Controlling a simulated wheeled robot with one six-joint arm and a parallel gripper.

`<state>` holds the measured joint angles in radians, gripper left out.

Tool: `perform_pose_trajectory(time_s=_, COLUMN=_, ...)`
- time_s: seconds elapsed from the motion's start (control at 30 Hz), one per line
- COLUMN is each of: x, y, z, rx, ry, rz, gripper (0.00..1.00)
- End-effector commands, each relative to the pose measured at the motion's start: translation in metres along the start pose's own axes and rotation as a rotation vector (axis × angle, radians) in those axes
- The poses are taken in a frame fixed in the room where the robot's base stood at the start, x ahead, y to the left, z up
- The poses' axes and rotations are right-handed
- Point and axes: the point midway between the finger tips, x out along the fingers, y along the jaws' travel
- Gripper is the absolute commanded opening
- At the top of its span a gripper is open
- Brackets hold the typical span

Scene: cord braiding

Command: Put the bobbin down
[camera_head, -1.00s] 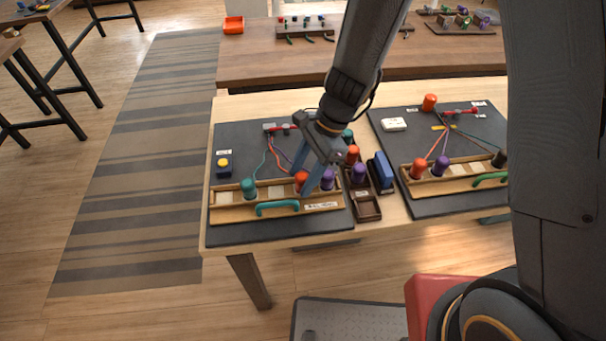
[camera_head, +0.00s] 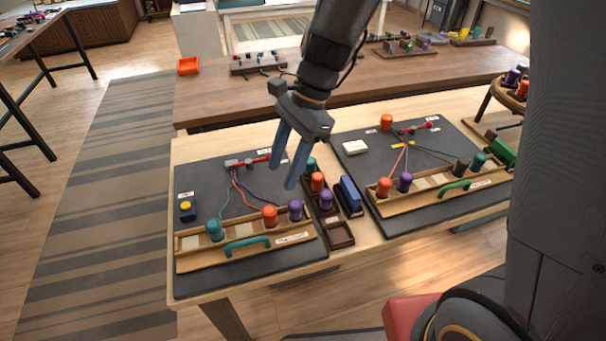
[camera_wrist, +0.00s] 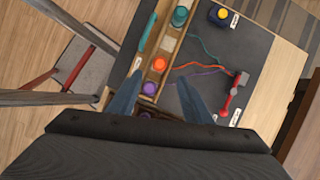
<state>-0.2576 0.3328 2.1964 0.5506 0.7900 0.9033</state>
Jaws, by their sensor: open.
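My gripper (camera_head: 291,160) is open and empty, raised above the left braiding board (camera_head: 190,284). In the wrist view its two blue fingers (camera_wrist: 158,98) stand wide apart. On the left board's wooden rack (camera_head: 240,252), a teal bobbin (camera_head: 214,230) stands at the left, and an orange bobbin (camera_head: 269,216) and a purple bobbin (camera_head: 295,210) stand side by side at the right. Cords run from these bobbins to a red-handled clamp (camera_head: 250,161) at the back of the board. In the wrist view the orange bobbin (camera_wrist: 159,64) and purple bobbin (camera_wrist: 149,88) sit upright in the rack.
A dark tray (camera_head: 340,235) with spare bobbins and a blue block (camera_head: 349,195) stand between the boards. The right board (camera_head: 385,225) holds another rack with several bobbins. A yellow-topped button box (camera_head: 186,207) is at the left.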

Motion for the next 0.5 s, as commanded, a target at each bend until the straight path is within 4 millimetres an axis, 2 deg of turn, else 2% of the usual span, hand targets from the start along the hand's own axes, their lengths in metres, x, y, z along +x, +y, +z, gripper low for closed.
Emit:
perform_pose_trajectory(time_s=0.13, x=-0.003, y=0.004, z=-0.005, rx=-0.024, ry=0.014, rz=-0.003, gripper=0.45)
perform_pose_trajectory(time_s=0.23, x=-0.012, y=0.021, z=-0.027, rx=-0.144, ry=0.076, rz=-0.012, gripper=0.45)
perform_pose_trajectory(time_s=0.4, x=-0.037, y=0.075, z=-0.086, rx=-0.536, ry=0.264, rz=0.012, gripper=0.45)
perform_pose_trajectory(time_s=0.5, x=-0.049, y=0.104, z=-0.112, rx=-0.765, ry=0.363, rz=0.054, gripper=0.45)
